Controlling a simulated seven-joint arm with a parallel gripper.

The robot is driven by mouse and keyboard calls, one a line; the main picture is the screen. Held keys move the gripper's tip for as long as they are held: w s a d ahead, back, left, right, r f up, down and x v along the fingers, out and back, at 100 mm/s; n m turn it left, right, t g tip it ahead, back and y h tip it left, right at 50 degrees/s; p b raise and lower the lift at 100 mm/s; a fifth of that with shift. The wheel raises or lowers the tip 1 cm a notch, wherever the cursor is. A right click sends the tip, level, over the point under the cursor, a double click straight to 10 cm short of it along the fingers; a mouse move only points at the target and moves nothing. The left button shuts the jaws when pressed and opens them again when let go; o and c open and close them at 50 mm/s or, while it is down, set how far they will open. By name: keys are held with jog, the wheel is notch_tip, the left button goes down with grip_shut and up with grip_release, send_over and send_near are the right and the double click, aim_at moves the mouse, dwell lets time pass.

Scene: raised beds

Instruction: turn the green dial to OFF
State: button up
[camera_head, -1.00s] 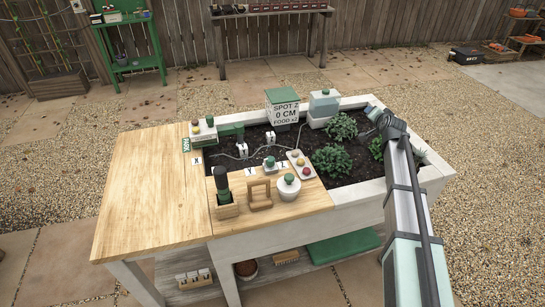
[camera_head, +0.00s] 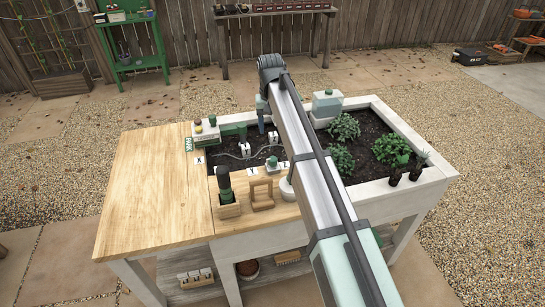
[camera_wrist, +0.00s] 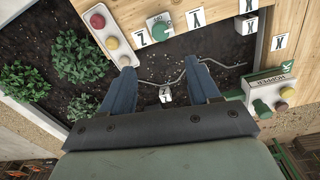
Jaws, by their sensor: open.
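A green dial (camera_head: 272,160) sits on a small pale box at the front edge of the soil bed. In the wrist view the green dial (camera_wrist: 160,29) has small lettering beside it, too small to read surely. My gripper (camera_wrist: 164,70) is open and empty, with its two fingers apart above the soil. The dial lies beyond the fingertips, near the top middle of that view, and is not touched. In the head view my gripper (camera_head: 262,114) hangs over the back of the bed, partly hidden by my arm.
A button panel (camera_wrist: 97,15) with red and yellow buttons lies beside the dial. A white hopper box (camera_wrist: 263,90) with coloured knobs, including green, stands at the right. White markers (camera_head: 246,150) and a cable lie on soil. Leafy plants (camera_wrist: 84,56) grow nearby. A wooden frame (camera_head: 261,195) stands in front.

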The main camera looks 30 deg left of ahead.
aim_at(272, 158)
notch_tip(272, 158, down, 14)
jog(key=shift+s+d+r, duration=0.1)
jog(key=shift+r, duration=0.05)
dwell(0.5)
jog(key=c, duration=1)
jog(key=shift+c, duration=0.2)
